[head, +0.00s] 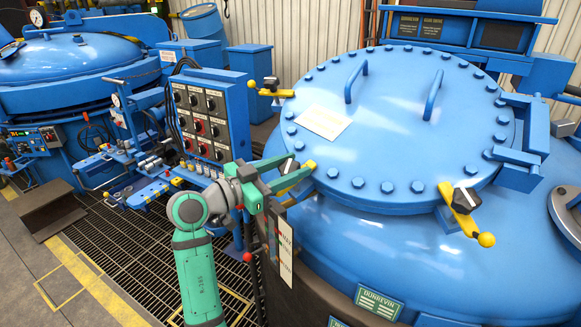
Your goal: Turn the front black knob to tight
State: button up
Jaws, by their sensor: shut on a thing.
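The large blue round lid (395,140) lies flat on the pit furnace, ringed with bolts. Three black knobs with pale pointer marks sit at its rim on yellow clamp arms. One black knob (289,166) is at the lid's left front edge, between the fingers of my gripper (286,172). My gripper is shut on this knob, and its fingers partly hide it. The yellow clamp end (309,165) sticks out beyond the fingers. A second black knob (466,196) is at the near right, and a third (271,83) at the far left.
A blue control box (208,115) with several dials stands close behind my arm. Two upright blue handles (433,95) and a white label (323,122) are on the lid. A second blue furnace (70,60) stands at the far left. Dark floor grating (125,235) lies left of my arm.

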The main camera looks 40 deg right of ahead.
jog(key=m+g+y, duration=0.1)
jog(key=m+g, duration=0.2)
jog(key=m+g+y, duration=0.1)
jog(key=m+g, duration=0.2)
jog(key=shift+g, duration=0.3)
jog(key=shift+s+f+m+g+y, duration=0.1)
jog(key=shift+s+m+g+y, duration=0.05)
jog(key=shift+m+g+y, duration=0.75)
jog(key=shift+m, duration=0.3)
jog(key=o, duration=1.1)
jog(key=shift+c, duration=0.2)
jog(key=shift+a, duration=0.1)
jog(key=v, duration=1)
jog(key=shift+w+a, duration=0.3)
